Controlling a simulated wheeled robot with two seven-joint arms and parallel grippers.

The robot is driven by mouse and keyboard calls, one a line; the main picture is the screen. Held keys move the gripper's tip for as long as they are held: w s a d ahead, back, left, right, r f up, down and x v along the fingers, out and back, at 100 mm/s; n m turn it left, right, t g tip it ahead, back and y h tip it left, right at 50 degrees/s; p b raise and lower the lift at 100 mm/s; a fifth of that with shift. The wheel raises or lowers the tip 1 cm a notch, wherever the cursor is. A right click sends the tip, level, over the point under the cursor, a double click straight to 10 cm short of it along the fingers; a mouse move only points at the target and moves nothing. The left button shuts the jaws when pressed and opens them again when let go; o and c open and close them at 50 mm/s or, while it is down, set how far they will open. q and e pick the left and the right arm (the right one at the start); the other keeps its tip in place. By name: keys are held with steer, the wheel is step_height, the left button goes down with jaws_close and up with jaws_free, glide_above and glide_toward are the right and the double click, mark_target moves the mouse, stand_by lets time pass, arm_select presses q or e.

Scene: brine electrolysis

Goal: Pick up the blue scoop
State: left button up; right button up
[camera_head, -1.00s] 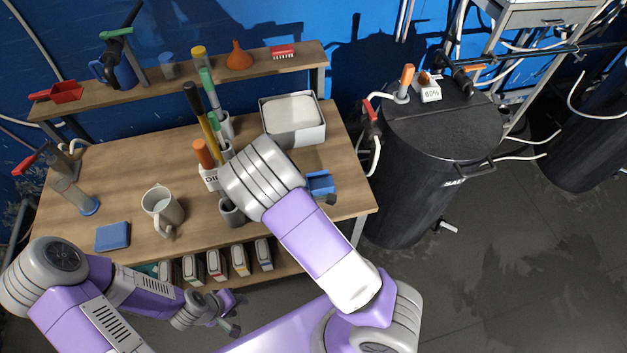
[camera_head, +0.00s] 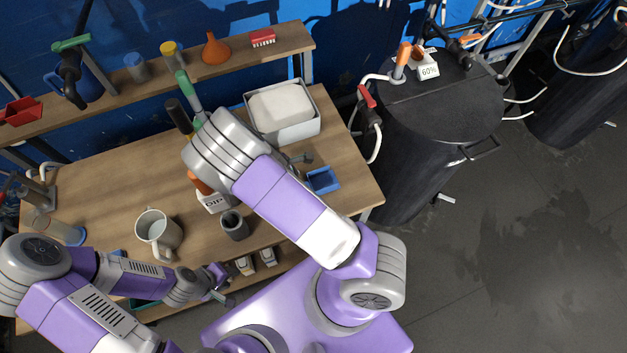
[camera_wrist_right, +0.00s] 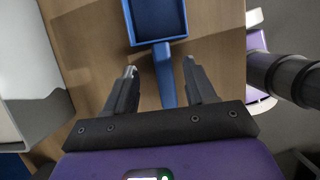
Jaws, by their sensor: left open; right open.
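The blue scoop (camera_head: 322,180) lies near the right end of the wooden bench, its square pan uppermost in the right wrist view (camera_wrist_right: 157,18). Its handle runs back from the pan, between the two fingers of my right gripper (camera_wrist_right: 160,68). The right gripper is open, with one finger on each side of the handle and a gap to both. In the head view the right gripper (camera_head: 302,159) is small and mostly hidden by my right arm. My left gripper (camera_head: 221,284) is open and empty at the bench's front edge, away from the scoop.
A grey bin with white contents (camera_head: 283,108) stands behind the scoop; its wall (camera_wrist_right: 40,120) is left of the right gripper. A grey cup (camera_head: 234,226) and a mug (camera_head: 158,233) stand further left. A black barrel (camera_head: 425,125) stands right of the bench.

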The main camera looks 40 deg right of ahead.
steer(key=x, duration=0.5)
steer(key=shift+s+a+f+b, duration=0.1)
steer(key=shift+a+f+b, duration=0.1)
steer(key=shift+a+b, duration=0.1)
jaws_close()
